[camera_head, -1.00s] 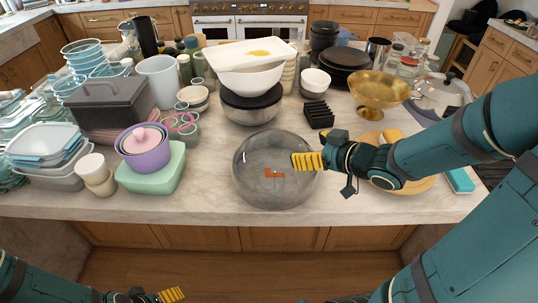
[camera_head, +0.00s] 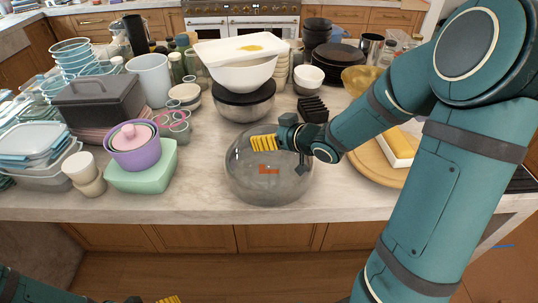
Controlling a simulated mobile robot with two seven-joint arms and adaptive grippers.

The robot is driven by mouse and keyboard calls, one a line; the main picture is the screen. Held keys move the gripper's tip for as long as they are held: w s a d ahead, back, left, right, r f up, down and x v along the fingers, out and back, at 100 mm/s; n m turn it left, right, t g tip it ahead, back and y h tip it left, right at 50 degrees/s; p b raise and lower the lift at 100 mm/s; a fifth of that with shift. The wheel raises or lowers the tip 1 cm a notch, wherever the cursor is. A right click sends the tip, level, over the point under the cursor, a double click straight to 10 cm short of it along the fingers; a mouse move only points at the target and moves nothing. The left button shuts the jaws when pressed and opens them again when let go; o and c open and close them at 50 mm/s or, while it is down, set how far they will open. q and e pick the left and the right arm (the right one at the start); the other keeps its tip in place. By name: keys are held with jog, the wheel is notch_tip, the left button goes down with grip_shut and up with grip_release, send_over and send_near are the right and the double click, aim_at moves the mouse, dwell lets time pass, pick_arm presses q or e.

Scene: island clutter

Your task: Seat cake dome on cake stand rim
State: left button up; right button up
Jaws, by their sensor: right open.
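The cake dome (camera_head: 240,177) is a clear, greyish round glass piece on the counter near its front edge. A small orange-red patch shows through or on it.
A purple bowl stack (camera_head: 138,155) on a green box (camera_head: 150,178) stands left of the dome. A steel bowl (camera_head: 245,107) with white containers above it and a black rack (camera_head: 312,109) are behind. A round wooden board (camera_head: 372,166) lies right, under my arm.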

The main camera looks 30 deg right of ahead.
jog(key=shift+r, duration=0.1)
jog(key=c, duration=1.4)
